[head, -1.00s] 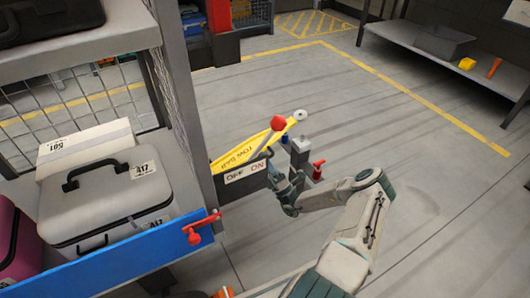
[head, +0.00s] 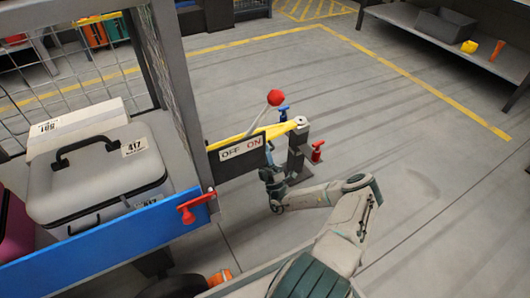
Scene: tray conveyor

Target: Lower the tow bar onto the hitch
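The yellow tow bar (head: 272,131) runs from behind the OFF/ON plate to the right. Its ring end (head: 300,122) is at the top of the dark hitch post (head: 298,152); I cannot tell whether it is fully seated. A lever with a red ball knob (head: 275,97) slants up from the OFF/ON plate (head: 240,149), its knob above the bar. My gripper (head: 268,172) is low beside the plate's right end, left of the post. Its fingers are partly hidden, so I cannot tell whether they are open or touch anything.
A blue handle (head: 283,113) and a red handle (head: 317,151) flank the post. Left stands a cart with a blue front edge (head: 110,240), a red latch (head: 195,207) and a grey case (head: 100,185). A shelf (head: 465,45) stands back right. The floor between is clear.

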